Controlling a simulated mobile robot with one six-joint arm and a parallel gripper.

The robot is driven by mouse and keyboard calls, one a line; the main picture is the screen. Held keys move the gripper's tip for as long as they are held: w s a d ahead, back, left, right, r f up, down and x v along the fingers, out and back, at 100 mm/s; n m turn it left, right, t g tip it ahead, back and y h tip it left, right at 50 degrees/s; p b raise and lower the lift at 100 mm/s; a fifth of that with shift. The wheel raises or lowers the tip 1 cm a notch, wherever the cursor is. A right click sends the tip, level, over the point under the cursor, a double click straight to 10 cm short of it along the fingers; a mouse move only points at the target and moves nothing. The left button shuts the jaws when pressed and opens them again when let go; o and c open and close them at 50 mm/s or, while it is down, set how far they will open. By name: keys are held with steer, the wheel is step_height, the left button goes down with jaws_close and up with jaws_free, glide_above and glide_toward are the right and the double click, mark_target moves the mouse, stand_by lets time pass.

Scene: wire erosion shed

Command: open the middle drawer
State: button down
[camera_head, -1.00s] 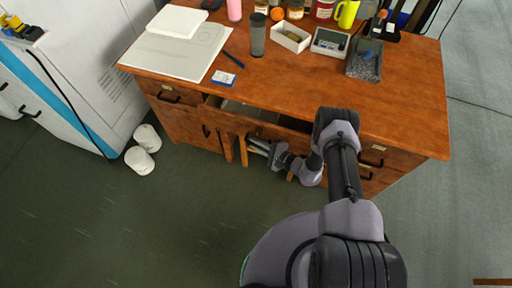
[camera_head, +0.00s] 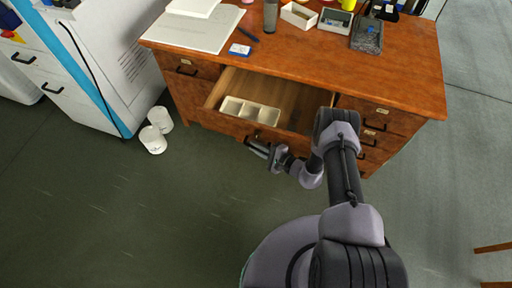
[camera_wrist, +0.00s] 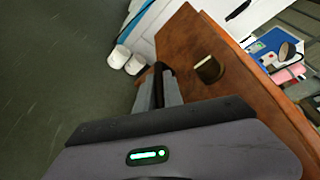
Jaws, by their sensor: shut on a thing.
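The middle drawer (camera_head: 293,105) of the wooden desk is pulled well out in the head view. A white divided tray (camera_head: 250,112) lies inside it, and the rest of its floor is bare wood. My gripper (camera_head: 254,142) is at the drawer's front face, shut on its dark handle. My arm hides the drawer's right end.
The desk top (camera_head: 300,60) bears papers (camera_head: 203,27), an open white box (camera_head: 299,15) and other items. Other drawers (camera_head: 375,113) at the right and left are shut. Two white cylinders (camera_head: 153,139) stand on the floor beside a white cabinet (camera_head: 85,80). The floor in front is clear.

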steer(key=shift+w, duration=0.1)
steer(key=c, duration=1.5)
jaws_free()
steer(key=p+v, duration=0.4)
steer(key=v, duration=1.3)
steer(key=shift+d+p, duration=0.2)
steer(key=shift+p, duration=0.15)
